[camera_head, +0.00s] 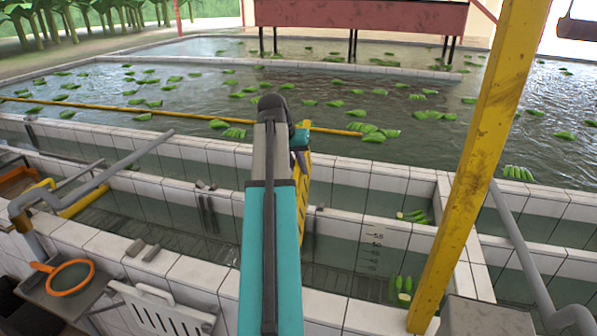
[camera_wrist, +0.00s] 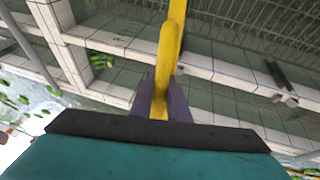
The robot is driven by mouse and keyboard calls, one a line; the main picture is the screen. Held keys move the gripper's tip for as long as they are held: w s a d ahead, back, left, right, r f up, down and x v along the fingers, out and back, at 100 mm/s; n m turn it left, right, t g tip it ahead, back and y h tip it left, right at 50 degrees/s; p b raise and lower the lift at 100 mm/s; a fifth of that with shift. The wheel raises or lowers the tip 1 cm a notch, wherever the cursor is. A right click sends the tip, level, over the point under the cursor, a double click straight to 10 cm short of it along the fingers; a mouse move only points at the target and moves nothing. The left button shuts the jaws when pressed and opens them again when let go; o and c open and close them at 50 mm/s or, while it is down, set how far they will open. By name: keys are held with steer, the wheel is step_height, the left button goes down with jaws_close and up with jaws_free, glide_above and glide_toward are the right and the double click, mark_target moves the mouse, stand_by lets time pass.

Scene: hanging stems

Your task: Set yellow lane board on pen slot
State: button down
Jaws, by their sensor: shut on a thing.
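The yellow lane board (camera_head: 304,185) hangs on edge behind my arm in the head view, partly hidden by it. My gripper (camera_wrist: 162,95) shows two purple fingers shut on the board in the wrist view, where the board (camera_wrist: 172,40) runs away as a narrow yellow strip. The board is above the tiled channel. Paired grey strips on the far channel wall (camera_head: 207,212) look like slot guides, with grey blocks (camera_head: 143,250) on the near wall top. More dark strips (camera_head: 308,242) show right of the board. I cannot tell which is the pen slot.
A thick yellow post (camera_head: 480,160) stands to the right. A grey pipe (camera_head: 100,180) crosses at left. A white slotted panel (camera_head: 160,310) and orange hoop net (camera_head: 70,277) are at front left. Green bunches float in the pool (camera_head: 300,75) behind. Several bunches (camera_head: 403,288) lie right.

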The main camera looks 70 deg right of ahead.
steer(key=shift+r, duration=2.8)
